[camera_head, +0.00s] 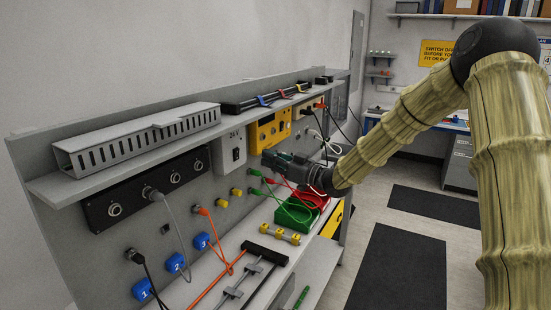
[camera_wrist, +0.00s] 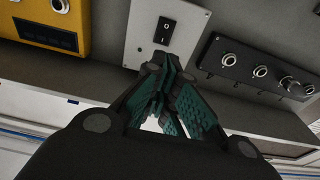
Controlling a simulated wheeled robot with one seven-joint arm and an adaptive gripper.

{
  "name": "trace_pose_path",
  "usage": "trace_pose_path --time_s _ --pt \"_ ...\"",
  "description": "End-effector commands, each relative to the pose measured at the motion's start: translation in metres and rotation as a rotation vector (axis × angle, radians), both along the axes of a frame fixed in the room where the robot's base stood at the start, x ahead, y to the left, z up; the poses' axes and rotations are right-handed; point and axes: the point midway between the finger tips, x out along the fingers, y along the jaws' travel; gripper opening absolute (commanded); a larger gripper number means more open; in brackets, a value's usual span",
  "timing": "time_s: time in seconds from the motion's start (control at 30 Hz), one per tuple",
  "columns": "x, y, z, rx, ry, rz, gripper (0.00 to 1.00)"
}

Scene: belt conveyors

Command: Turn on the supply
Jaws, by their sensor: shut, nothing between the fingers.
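The supply is a light grey box marked 24 V (camera_head: 221,160) on the wall panel, with a small black rocker switch (camera_head: 236,154) on its front. In the wrist view its plate (camera_wrist: 190,28) and the rocker switch (camera_wrist: 165,30) show just beyond the fingers. I cannot tell which way the rocker is set. My gripper (camera_head: 267,159) is shut and empty, to the right of the box in the head view. In the wrist view the gripper's fingertips (camera_wrist: 162,62) overlap the plate's lower edge, below the switch. Contact with the plate cannot be made out.
A yellow unit (camera_head: 270,131) is beside the supply; it also shows in the wrist view (camera_wrist: 55,27). A black socket panel (camera_head: 140,195) is on the other side. Plugged cables, a green bin (camera_head: 297,213) and a red bin (camera_head: 318,198) lie close under my gripper.

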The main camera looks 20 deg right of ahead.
Motion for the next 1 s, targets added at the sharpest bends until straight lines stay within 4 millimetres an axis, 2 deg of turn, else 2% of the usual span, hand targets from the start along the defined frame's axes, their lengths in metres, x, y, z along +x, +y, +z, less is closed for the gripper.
trace_pose_path --time_s 0.5,0.7,1.0 --pt "0.059 0.046 0.011 0.0 0.001 -0.001 0.0" --pt "0.071 0.055 0.012 0.0 0.0 0.0 0.0" --pt "0.076 0.059 0.012 0.0 0.0 -0.001 0.0"
